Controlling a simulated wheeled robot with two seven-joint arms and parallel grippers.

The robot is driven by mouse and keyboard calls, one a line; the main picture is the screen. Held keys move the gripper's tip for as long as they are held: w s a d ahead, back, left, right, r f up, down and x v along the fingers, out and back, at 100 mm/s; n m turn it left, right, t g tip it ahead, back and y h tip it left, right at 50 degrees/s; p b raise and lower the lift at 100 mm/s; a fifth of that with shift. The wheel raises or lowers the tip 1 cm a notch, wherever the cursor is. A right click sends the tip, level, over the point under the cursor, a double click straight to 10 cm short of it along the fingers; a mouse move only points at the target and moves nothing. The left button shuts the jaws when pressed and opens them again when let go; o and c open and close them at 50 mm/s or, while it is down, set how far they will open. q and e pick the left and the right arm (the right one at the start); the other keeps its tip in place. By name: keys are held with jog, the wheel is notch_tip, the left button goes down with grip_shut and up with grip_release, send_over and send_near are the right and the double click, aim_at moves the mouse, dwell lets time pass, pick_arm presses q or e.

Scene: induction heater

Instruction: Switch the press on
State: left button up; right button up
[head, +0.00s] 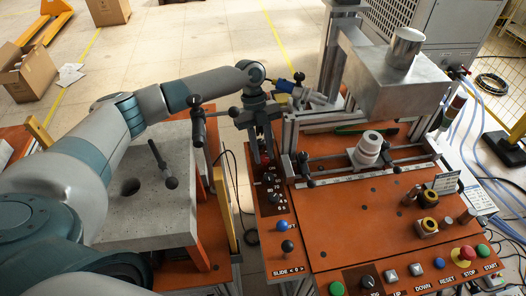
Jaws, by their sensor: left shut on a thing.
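The press (385,80) is a grey metal frame and box standing at the back of an orange worktop (335,225). A narrow orange control strip (268,225) runs along its left side, with dark rotary knobs, a blue button (282,225) and a lever labelled SLIDE. My left gripper (265,160) points down at the far end of this strip, shut on a small switch with some red showing. The gripper's fingers hide most of that switch, so its setting cannot be read. My right gripper is not in view.
A front row holds UP, DOWN, RESET, STOP and START controls, with a red emergency knob (466,253) and a green button (483,250). A white stepped part (368,145) sits mid-worktop. A grey plate table (150,215) stands left, under my arm. Cables hang at the right.

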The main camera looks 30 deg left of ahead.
pick_arm(q)
jog(key=o, duration=1)
jog(key=shift+o, duration=0.2)
